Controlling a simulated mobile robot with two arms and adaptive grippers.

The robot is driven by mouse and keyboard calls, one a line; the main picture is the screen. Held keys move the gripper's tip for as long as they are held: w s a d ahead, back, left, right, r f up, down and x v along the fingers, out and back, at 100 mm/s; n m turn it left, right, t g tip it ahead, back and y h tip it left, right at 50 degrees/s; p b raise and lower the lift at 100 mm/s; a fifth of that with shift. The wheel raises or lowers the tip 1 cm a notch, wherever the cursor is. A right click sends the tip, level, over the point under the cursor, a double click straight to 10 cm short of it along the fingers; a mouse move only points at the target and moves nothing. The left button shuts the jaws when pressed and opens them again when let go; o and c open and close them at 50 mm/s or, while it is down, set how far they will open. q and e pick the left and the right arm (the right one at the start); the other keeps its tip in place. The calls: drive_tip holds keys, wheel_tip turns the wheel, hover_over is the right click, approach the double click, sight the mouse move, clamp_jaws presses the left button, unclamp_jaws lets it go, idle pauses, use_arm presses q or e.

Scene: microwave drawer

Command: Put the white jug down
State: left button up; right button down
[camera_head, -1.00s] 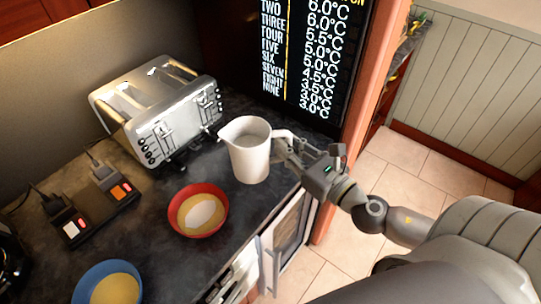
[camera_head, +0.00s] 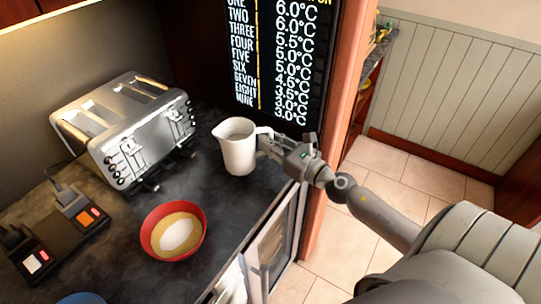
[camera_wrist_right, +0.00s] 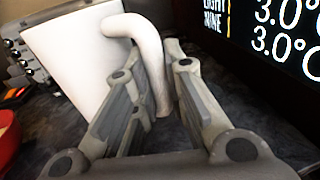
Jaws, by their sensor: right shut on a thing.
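The white jug (camera_head: 238,150) is upright at the right part of the dark counter, its spout to the left and its handle to the right. My right gripper (camera_head: 270,144) is shut on the jug's handle. In the right wrist view the handle (camera_wrist_right: 148,50) passes between the two fingers (camera_wrist_right: 150,100), with the jug's body (camera_wrist_right: 75,55) to the left. The jug's base looks at or very close to the counter top; I cannot tell whether it touches. My left gripper is not in view.
A silver toaster (camera_head: 150,140) stands left of the jug. A red bowl (camera_head: 174,232) sits in front of it. A socket block (camera_head: 60,235) lies at the left. A black temperature board (camera_head: 270,60) rises behind. Dark counter (camera_head: 215,205) is clear around the jug.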

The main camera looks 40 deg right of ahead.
drive_tip(key=shift+w+d+f, duration=0.2)
drive_tip(key=shift+f, duration=0.05)
wheel_tip(320, 180, down, 2)
drive_tip(key=shift+w+d+b, duration=0.1)
drive_tip(key=shift+w+b, duration=0.05)
drive_tip(key=shift+b, duration=0.65)
drive_tip(key=shift+f, duration=0.65)
drive_tip(key=shift+f+b, duration=0.15)
drive_tip(key=shift+b, duration=0.2)
drive_tip(key=c, duration=1.5)
unclamp_jaws()
